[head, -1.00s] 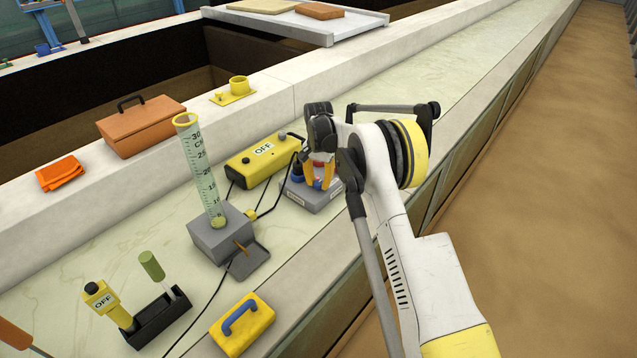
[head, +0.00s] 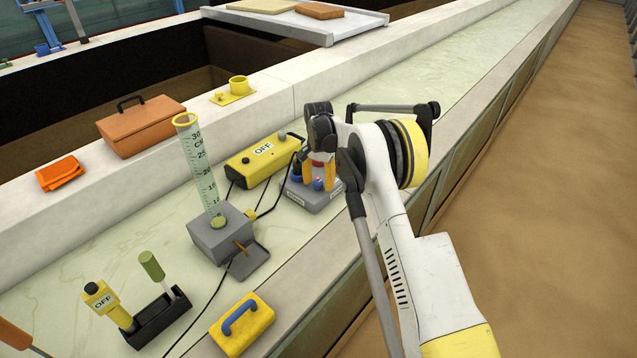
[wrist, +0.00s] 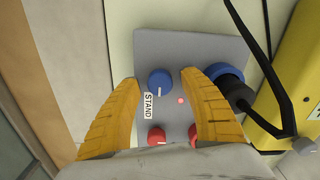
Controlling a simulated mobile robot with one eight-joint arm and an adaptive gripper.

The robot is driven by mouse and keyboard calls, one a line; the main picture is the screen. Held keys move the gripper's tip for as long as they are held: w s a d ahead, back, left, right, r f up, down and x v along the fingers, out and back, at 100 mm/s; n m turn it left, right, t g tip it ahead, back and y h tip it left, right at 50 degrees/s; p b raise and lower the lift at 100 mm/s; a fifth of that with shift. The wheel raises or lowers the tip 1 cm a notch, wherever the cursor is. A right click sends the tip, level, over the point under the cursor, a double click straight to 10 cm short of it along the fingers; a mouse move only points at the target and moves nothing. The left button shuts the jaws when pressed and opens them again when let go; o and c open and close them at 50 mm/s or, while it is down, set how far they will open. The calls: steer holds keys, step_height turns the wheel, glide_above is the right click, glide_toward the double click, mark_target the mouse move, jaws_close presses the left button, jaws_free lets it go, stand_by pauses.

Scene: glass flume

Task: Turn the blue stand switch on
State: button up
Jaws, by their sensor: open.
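A grey control box (head: 322,203) stands on the pale channel floor right of the yellow OFF box. In the wrist view its panel (wrist: 205,45) bears a blue knob (wrist: 160,82) beside a STAND label (wrist: 148,105), with a small red light (wrist: 181,100) nearby. The blue knob also shows in the head view (head: 318,184). My gripper (head: 317,178) is open above the panel. In the wrist view its yellow fingers (wrist: 159,80) lie either side of the blue knob, with gaps; I cannot tell their exact height.
Red knobs (wrist: 157,136) sit lower on the panel, partly hidden by my gripper. A dark blue plug (wrist: 226,80) with a black cable is close to the right finger. The yellow OFF box (head: 262,160) and a measuring cylinder (head: 203,170) stand to the left.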

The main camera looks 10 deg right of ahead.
mark_target(319, 182)
steer(key=shift+r, duration=0.1)
step_height(319, 182, up, 12)
stand_by(0.4)
steer(key=s+r+n+t, duration=0.3)
steer(key=s+r+n, duration=0.1)
steer(key=s+r, duration=1.4)
steer(key=s+f+n+t, duration=0.2)
steer(key=s+f, duration=0.1)
steer(key=s, duration=0.9)
steer(key=s+f+n+t, duration=0.2)
steer(key=s+f, duration=0.1)
steer(key=s, duration=0.9)
